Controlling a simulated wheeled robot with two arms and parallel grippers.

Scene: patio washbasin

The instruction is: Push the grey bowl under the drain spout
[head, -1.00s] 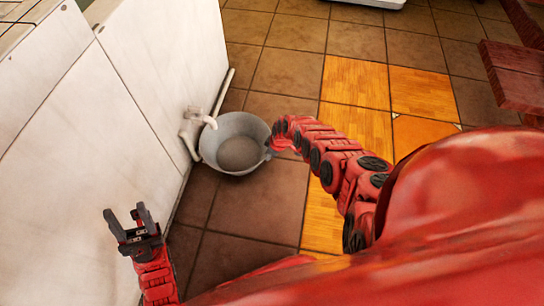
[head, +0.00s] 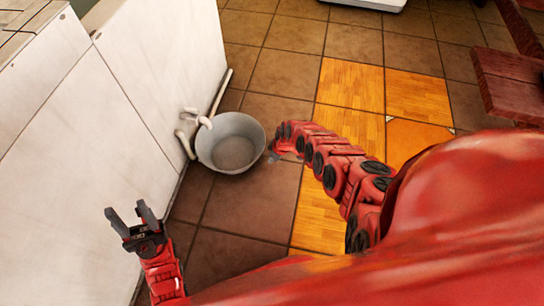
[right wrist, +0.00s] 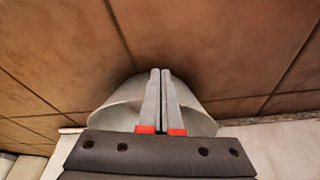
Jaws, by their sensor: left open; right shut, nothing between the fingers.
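The grey bowl (head: 234,152) stands upright on the tiled floor close to the white wall. The white drain spout (head: 205,121) comes out of the wall, and its end shows over the bowl's left rim in the head view. My right gripper (head: 274,156) is low beside the bowl's right side, with a small gap seeming to show between them. In the right wrist view its fingers (right wrist: 160,73) are together and empty, in front of the bowl (right wrist: 122,105) and hiding its middle. My left gripper (head: 133,214) is open and empty near the wall, away from the bowl.
A white pipe (head: 222,92) runs along the foot of the wall (head: 150,70) behind the bowl. Orange wooden tiles (head: 350,85) lie to the right. A dark red wooden piece of furniture (head: 510,85) stands at far right. The floor right of the bowl is clear.

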